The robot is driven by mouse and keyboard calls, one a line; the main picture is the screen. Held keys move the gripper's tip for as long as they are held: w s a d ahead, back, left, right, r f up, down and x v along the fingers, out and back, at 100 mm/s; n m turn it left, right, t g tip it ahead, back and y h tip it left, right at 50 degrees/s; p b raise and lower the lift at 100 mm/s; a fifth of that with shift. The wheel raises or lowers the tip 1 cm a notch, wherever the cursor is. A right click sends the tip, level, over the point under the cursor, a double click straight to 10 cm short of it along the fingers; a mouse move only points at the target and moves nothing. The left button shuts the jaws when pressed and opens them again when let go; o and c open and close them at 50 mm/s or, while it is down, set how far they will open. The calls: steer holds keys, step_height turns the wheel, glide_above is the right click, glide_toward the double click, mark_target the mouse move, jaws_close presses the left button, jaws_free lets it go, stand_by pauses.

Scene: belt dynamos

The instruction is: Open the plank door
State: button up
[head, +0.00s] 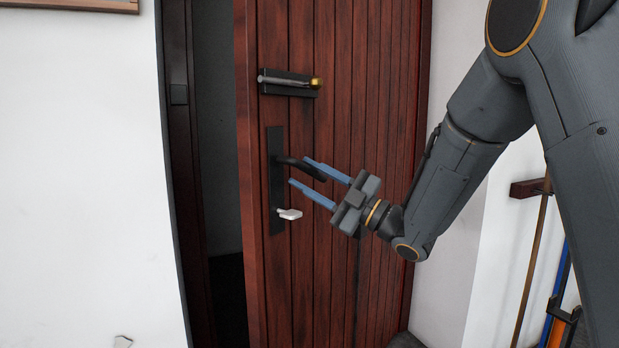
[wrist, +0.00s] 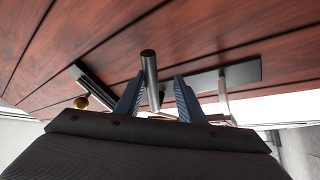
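The plank door (head: 335,240) is reddish-brown and stands ajar, with a dark gap along its left edge. Its black lever handle (head: 303,167) sticks out from a tall black plate (head: 276,215). A pale thumb-turn (head: 289,214) sits low on the plate. A bolt (head: 290,81) with a brass knob is mounted above. My gripper (head: 299,172) is open at the lever, its blue fingers pointing toward the door. In the wrist view the lever (wrist: 149,78) shows between the two spread fingers, which do not appear clamped on it.
The door frame (head: 178,150) with a small dark strike plate stands left of the gap. White wall (head: 80,180) lies further left. Long-handled tools (head: 531,270) hang from a wooden rail (head: 528,188) at the right, behind my arm.

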steer(key=shift+f, duration=0.1)
steer(key=b+v, duration=0.2)
steer(key=v, duration=0.5)
steer(key=shift+s+d, duration=0.15)
steer(key=shift+d, duration=0.2)
steer(key=shift+s+f, duration=0.1)
